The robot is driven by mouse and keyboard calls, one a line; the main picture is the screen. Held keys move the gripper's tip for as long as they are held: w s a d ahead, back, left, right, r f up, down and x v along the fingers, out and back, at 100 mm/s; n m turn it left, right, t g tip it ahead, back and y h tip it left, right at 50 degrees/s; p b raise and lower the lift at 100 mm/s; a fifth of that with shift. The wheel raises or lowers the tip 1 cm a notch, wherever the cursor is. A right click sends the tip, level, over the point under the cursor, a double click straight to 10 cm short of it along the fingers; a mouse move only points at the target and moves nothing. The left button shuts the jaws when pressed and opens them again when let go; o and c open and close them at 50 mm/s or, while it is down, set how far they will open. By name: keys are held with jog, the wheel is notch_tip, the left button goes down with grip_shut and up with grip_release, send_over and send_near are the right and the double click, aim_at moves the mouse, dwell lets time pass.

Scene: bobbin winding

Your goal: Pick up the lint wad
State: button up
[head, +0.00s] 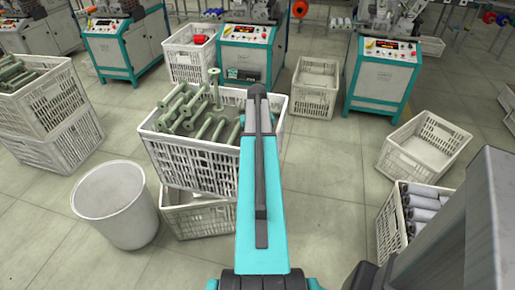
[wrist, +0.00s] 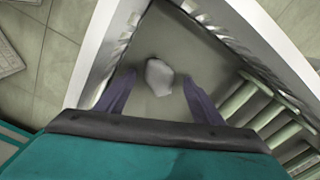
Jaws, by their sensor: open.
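In the wrist view, the lint wad (wrist: 159,77) is a small pale grey-white lump on the grey-green floor of a white crate (wrist: 97,52). My gripper (wrist: 159,80) is open, with one dark finger to each side of the wad. I see a gap between the wad and each finger; how high the fingertips are above the crate floor is hard to tell. In the head view, my teal arm reaches over the white crate (head: 190,165) and hides my gripper and the wad.
Green bobbins (wrist: 262,118) lie in the crate right of my gripper; they also show in the head view (head: 190,112). The crate walls meet in a corner beyond the wad. A white bin (head: 115,205) stands left. Crates and teal winding machines (head: 382,75) stand around; grey floor lies between.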

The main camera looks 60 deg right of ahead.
jog(key=c, duration=1.1)
jog(key=shift+r, duration=0.15)
jog(key=shift+r, duration=4.9)
jog(key=shift+r, duration=0.1)
